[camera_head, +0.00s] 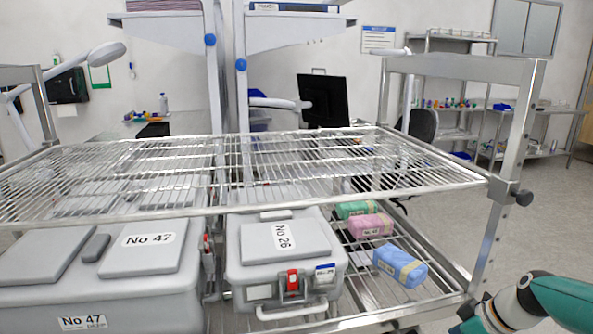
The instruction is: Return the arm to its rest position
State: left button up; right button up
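Part of my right arm (556,303) shows at the bottom right corner, with teal and pale links and dark joints. It is beside the front right of the metal rack, and I cannot tell whether it touches the rack. No fingertips of my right gripper show. My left arm and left gripper are out of view.
The wire rack shelf (330,165) spans the middle, with an upright post (505,180) at right. Below sit grey boxes No 47 (60,290) and No 26 (283,262). Green (357,209), pink (371,227) and blue (400,265) packs lie beside them. Floor right is clear.

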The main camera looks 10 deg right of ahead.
jog(key=s+a+f+m+g+p, duration=0.1)
jog(key=s+a+f+m+p, duration=0.2)
jog(key=s+a+f, duration=0.6)
jog(key=s+a+f+m+g+p, duration=0.2)
jog(key=s+a+f+m, duration=0.3)
jog(key=s+a+f, duration=0.4)
jog(key=a+f+p, duration=0.1)
jog(key=a+f, duration=0.4)
jog(key=shift+s+a+f, duration=0.3)
jog(key=shift+s+f, duration=0.05)
jog(key=shift+s, duration=0.05)
jog(key=shift+c, duration=0.2)
